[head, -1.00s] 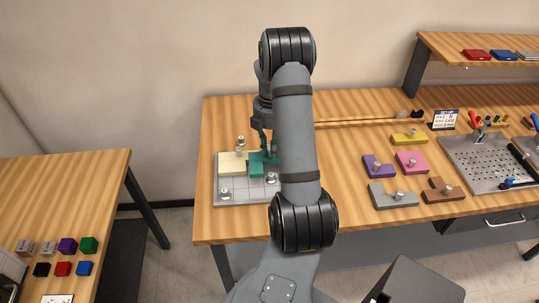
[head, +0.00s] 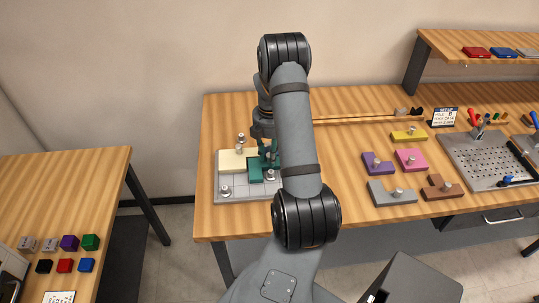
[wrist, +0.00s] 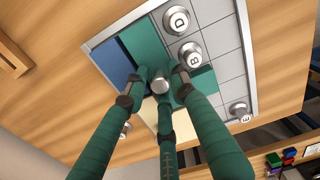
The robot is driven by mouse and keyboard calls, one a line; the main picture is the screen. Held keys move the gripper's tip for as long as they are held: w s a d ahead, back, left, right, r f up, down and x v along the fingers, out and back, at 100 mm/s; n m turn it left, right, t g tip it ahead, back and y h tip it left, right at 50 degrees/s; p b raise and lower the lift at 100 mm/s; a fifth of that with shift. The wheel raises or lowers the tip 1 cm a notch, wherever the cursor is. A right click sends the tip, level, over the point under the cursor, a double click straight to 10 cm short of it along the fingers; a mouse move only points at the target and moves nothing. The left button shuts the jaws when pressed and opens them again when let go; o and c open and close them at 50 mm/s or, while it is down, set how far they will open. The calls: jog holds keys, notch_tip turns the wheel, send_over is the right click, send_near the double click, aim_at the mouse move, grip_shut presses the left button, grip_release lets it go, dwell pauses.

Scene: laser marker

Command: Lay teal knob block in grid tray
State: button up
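The teal knob block (head: 256,172) is at the grid tray (head: 250,195), beside the cream block (head: 231,161). My gripper (head: 267,152) has three teal fingers; in the wrist view my gripper (wrist: 162,82) closely surrounds the knob. Whether the fingertips press on it is unclear. The block looks level with the tray; its underside is hidden. My arm hides the tray's right side.
Silver lettered markers (wrist: 176,20) stand on the tray. Purple (head: 378,164), pink (head: 411,160), yellow (head: 408,136), grey (head: 392,195) and brown (head: 442,188) knob blocks lie to the right. A perforated plate (head: 490,160) is farther right.

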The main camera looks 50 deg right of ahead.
jog(key=shift+o, duration=0.9)
jog(key=shift+r, duration=0.35)
notch_tip(320, 180, up, 12)
jog(key=shift+f, duration=0.15)
notch_tip(320, 180, down, 12)
jog(key=shift+f, duration=0.1)
jog(key=shift+w+d+r, duration=0.1)
jog(key=shift+r, duration=1.4)
